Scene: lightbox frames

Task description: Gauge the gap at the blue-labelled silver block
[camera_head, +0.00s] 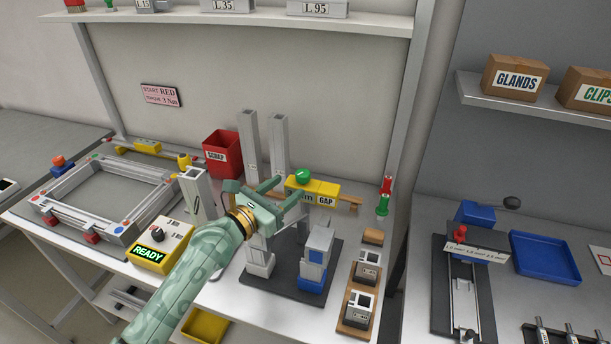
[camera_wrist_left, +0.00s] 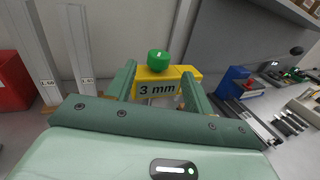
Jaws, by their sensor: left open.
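A yellow gauge block (camera_head: 326,188) marked "GAP", with a green knob (camera_head: 303,176) on top, sits on a wooden holder behind the dark mat. In the left wrist view its face (camera_wrist_left: 181,88) reads "3 mm". My left gripper (camera_head: 296,190) is open, its fingers pointing at the gauge; in the left wrist view the fingertips (camera_wrist_left: 160,72) flank the gauge's knob and label. I cannot tell whether they touch it. The silver block with a blue label and blue base (camera_head: 318,257) stands on the dark mat. Another silver block (camera_head: 260,258) stands left of it, partly behind my gripper. My right gripper is not in view.
A red scrap bin (camera_head: 222,153) and upright silver profiles (camera_head: 249,143) stand at the back. A yellow box (camera_head: 161,246) showing "READY" and a silver frame (camera_head: 106,196) are to the left. Small silver parts (camera_head: 358,307) stand on wooden pads right of the mat.

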